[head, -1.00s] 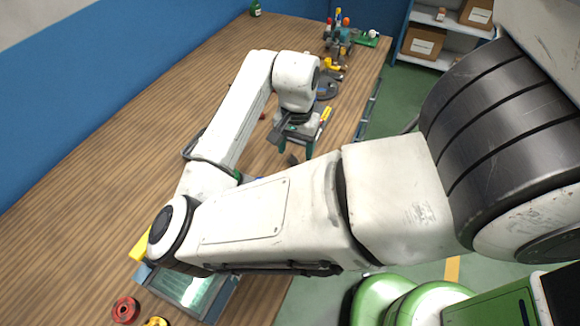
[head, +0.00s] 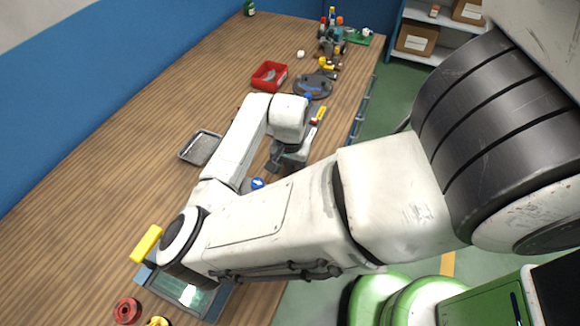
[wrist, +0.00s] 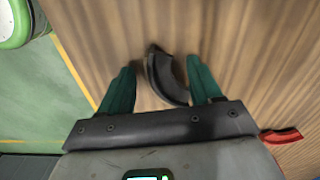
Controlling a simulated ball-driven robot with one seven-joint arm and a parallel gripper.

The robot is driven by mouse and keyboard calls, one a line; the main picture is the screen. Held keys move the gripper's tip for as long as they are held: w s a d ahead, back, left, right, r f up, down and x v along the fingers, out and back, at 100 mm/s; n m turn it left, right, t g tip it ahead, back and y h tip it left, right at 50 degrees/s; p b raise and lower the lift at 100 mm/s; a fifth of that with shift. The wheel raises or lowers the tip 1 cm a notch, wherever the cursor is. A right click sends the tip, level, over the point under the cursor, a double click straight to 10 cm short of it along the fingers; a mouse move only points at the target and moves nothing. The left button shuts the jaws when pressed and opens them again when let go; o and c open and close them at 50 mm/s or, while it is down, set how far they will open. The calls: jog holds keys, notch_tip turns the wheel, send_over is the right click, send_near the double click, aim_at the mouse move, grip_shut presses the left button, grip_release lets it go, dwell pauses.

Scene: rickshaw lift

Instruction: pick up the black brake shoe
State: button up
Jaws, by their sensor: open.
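The black brake shoe (wrist: 165,77) is a curved dark piece lying on the wooden bench, seen in the wrist view. My gripper (wrist: 158,72) is open, with its two green fingers on either side of the shoe. The shoe lies nearer the right finger and slightly tilted; I cannot tell whether they touch. In the head view my gripper (head: 283,165) is low over the bench near its right edge, and the shoe is hidden there behind my arm.
A red part (wrist: 282,135) lies beside my gripper. A red tray (head: 257,83), a dark round plate (head: 313,90) and a grey metal tray (head: 184,157) stand on the bench. A blue-capped item (head: 257,184) is close to my arm.

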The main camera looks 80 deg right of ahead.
jog(key=shift+c, duration=0.2)
grip_shut()
dwell(0.3)
jog(key=shift+r, duration=0.15)
